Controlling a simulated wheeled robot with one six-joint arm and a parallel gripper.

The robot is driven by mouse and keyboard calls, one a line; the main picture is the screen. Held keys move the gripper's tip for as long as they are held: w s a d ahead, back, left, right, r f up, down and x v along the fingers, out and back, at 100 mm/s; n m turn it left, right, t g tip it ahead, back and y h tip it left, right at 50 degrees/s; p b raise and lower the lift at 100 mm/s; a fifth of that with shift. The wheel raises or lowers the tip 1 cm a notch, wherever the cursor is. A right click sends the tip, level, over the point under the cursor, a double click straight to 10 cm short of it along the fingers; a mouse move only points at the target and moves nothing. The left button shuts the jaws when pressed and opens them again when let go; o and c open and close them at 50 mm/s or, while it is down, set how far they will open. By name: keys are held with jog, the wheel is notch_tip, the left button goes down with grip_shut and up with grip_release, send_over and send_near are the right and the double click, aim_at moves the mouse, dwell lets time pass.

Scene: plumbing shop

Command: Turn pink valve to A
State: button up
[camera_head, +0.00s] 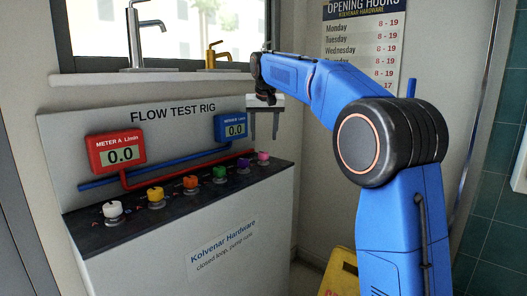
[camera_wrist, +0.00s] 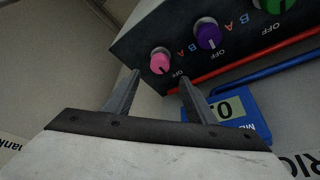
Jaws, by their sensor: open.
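The pink valve (camera_head: 263,157) is the rightmost knob on the dark top of the flow test rig. In the wrist view the pink knob (camera_wrist: 159,60) shows beyond the fingertips, with A, B and OFF marks beside it. A dark pointer line on it seems to face the OFF side. My gripper (camera_head: 264,134) hangs above and slightly behind the knob, fingers down. In the wrist view my gripper (camera_wrist: 159,76) is open and empty, and its fingers are apart from the knob.
The purple valve (camera_head: 243,165) stands close to the left of the pink one, then green, orange, yellow and white knobs. Red meter A (camera_head: 115,154) and blue meter B (camera_head: 231,127) on the back panel read 0.0. Red and blue pipes run behind the knobs.

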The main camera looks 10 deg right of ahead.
aim_at(264, 153)
jog(key=x, duration=0.8)
jog(key=shift+d, duration=0.1)
jog(key=c, duration=1)
jog(key=shift+c, duration=0.2)
jog(key=shift+n, duration=0.3)
jog(key=n+y, duration=0.1)
jog(key=n, duration=0.1)
jog(key=n+y, duration=0.1)
jog(key=n, duration=0.1)
jog(key=shift+d+n, duration=0.2)
jog(key=shift+n, duration=0.1)
jog(key=n+y, duration=0.1)
jog(key=n, duration=0.2)
jog(key=n+g+y, duration=0.1)
jog(key=n, duration=0.2)
jog(key=shift+w+d+n+g, duration=0.2)
jog(key=shift+n+g, duration=0.1)
jog(key=shift+n, duration=0.1)
